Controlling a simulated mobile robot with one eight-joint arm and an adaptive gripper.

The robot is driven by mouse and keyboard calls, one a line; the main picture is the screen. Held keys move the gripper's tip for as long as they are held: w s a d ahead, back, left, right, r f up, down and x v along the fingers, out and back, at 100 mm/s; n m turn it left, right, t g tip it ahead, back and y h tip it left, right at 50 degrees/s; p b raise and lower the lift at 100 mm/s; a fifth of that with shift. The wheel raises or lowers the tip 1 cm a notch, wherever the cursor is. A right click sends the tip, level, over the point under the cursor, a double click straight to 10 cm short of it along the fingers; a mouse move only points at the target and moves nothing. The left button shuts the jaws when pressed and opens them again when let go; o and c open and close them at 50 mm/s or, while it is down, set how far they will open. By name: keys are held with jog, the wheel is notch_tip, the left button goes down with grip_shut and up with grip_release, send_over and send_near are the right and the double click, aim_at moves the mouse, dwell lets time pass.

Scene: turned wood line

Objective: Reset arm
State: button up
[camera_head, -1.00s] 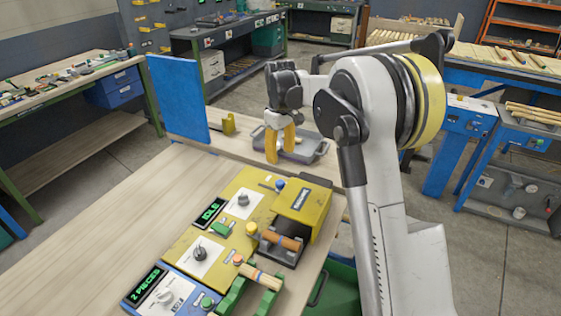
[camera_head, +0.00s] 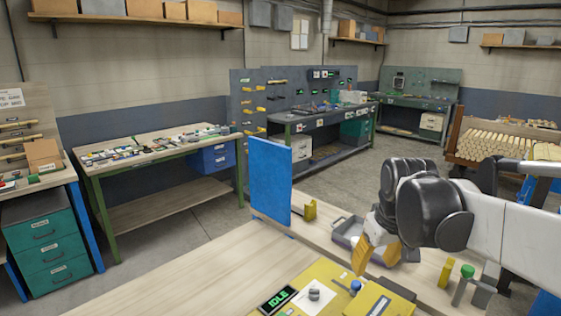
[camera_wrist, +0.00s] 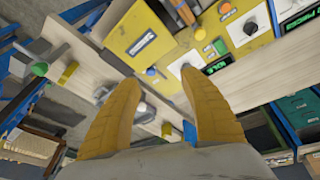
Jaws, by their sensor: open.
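My white and black arm reaches in from the right edge. The yellow panel (camera_head: 318,290) with the lit IDLE display (camera_head: 278,300) lies below and left of my gripper in the head view. The wrist view shows the yellow panel (camera_wrist: 160,20) at the top, tilted.
A blue upright board (camera_head: 270,180) stands on the bench left of my gripper. A yellow bracket (camera_head: 310,210) is beside it. Green and grey posts (camera_head: 465,285) stand right of my gripper. The bench top (camera_head: 190,280) at front left is clear.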

jog(key=s+a+f+m+t, duration=0.1)
jog(key=s+f, duration=0.1)
jog(key=s, duration=0.6)
jog(key=s+a+f+m+t, duration=0.1)
jog(key=s+f+m+t, duration=0.1)
jog(key=s, duration=0.6)
jog(key=shift+s+f+t, duration=0.3)
jog(key=shift+s+f, duration=0.05)
jog(key=shift+f, duration=0.1)
